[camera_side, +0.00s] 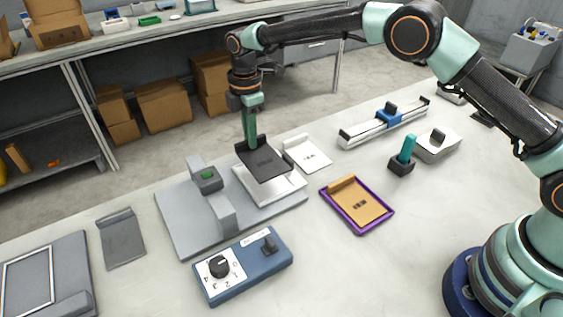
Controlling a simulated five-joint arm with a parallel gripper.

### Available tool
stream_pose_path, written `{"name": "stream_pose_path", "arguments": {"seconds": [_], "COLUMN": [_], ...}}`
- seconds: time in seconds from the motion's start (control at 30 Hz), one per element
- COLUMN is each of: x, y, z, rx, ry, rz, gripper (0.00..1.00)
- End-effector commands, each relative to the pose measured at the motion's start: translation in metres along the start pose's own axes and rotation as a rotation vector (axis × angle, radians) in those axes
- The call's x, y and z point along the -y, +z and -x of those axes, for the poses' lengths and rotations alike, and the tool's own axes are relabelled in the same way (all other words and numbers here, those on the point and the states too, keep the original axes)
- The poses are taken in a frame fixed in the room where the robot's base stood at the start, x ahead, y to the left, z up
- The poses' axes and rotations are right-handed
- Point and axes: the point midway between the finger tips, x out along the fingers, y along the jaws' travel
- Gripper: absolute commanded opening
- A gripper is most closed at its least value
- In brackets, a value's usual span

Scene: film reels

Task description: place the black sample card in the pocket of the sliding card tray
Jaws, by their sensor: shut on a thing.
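The black sample card (266,165) is in my gripper (251,142), which is shut on the raised lip at its far edge. The card is over the pale sliding card tray (283,192) and covers much of it. The tray's pocket is mostly hidden beneath the card. I cannot tell whether the card touches the tray. The tray sits on the right part of a grey base plate (184,232), beside a grey bridge with a green-topped block (207,178).
A white card (308,154) lies behind the tray, and a grey card (122,240) lies at left. An orange card sits in a purple-rimmed tray (376,221) at right. A blue control box (245,268) stands in front. Bare table lies at lower right.

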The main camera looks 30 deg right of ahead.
Motion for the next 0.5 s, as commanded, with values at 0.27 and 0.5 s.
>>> {"name": "stream_pose_path", "arguments": {"seconds": [0.27,0.5], "x": [0.001,0.0], "y": [0.0,0.0], "z": [-0.022,-0.049], "rx": [0.001,0.0], "ry": [-0.003,0.0], "rz": [0.0,0.0], "gripper": [0.0,0.0]}}
